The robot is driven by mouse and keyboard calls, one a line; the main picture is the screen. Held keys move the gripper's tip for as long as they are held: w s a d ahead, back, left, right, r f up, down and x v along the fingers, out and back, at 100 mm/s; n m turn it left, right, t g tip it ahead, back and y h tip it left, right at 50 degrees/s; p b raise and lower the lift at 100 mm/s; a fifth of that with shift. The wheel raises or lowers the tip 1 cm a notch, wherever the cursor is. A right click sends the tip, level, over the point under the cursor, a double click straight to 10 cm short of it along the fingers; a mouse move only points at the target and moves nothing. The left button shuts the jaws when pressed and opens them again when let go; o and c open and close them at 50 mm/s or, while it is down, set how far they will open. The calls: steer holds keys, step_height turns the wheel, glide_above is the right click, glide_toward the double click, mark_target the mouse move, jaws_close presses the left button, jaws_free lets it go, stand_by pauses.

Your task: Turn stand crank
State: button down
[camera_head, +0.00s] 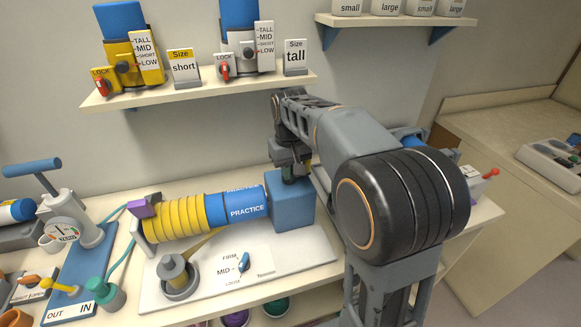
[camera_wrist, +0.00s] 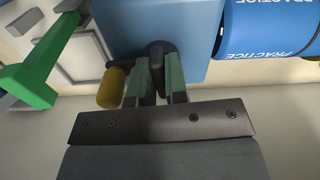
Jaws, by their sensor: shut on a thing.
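The blue block of the stand (camera_head: 290,207) sits at the right end of the blue PRACTICE cylinder (camera_head: 245,205), and shows at the top of the wrist view (camera_wrist: 150,25). My gripper (camera_head: 289,178) reaches down at the block's back upper edge. In the wrist view its greenish fingers (camera_wrist: 158,90) are shut on the dark part of the crank (camera_wrist: 157,52), close against the block. An olive-yellow knob (camera_wrist: 112,88) sits beside the left finger. The crank is not clearly visible in the head view, where my gripper and arm cover that area.
A yellow ribbed sleeve (camera_head: 180,217) and a strap post (camera_head: 176,273) share the white board (camera_head: 310,255). A gauge pump (camera_head: 75,225) stands left. A wall shelf (camera_head: 215,86) with yellow and grey units is above. In the wrist view a green bar (camera_wrist: 38,80) is close on the left.

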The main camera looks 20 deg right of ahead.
steer(key=shift+a+m+p, duration=0.1)
steer(key=shift+m+p, duration=0.2)
steer(key=shift+m, duration=1.2)
steer(key=c, duration=1.1)
jaws_free()
steer(key=shift+c, duration=0.2)
steer(key=shift+r, duration=0.1)
step_height(320, 180, up, 14)
steer(key=shift+f+p, duration=0.2)
steer(key=shift+p, duration=0.2)
